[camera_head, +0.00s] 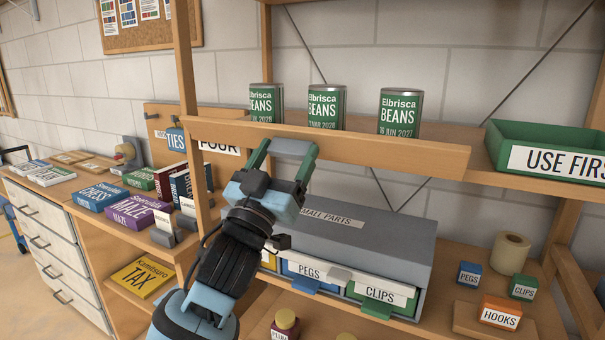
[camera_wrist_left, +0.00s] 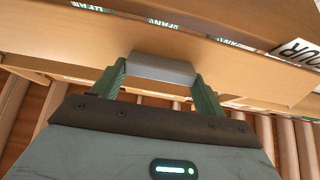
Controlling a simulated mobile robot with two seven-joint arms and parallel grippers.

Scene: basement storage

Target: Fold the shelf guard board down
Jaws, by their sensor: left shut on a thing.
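The shelf guard board (camera_head: 400,157) is a long wooden board running across the front of the upper shelf, before the bean cans. It also shows in the left wrist view (camera_wrist_left: 60,50). It hides the bottoms of the cans. My left gripper (camera_head: 288,152) is at the board's lower left part. In the left wrist view its two green fingers (camera_wrist_left: 160,75) are closed on a grey grip block (camera_wrist_left: 160,67) at the board. My right gripper is not in view.
Three green bean cans (camera_head: 266,100) stand on the upper shelf (camera_head: 455,133). A green USE FIRST tray (camera_head: 497,145) stands right. Below is a grey small-parts drawer box (camera_head: 400,240). Small boxes and a paper roll (camera_head: 511,252) stand at lower right. Books and a drawer unit (camera_head: 50,235) are left.

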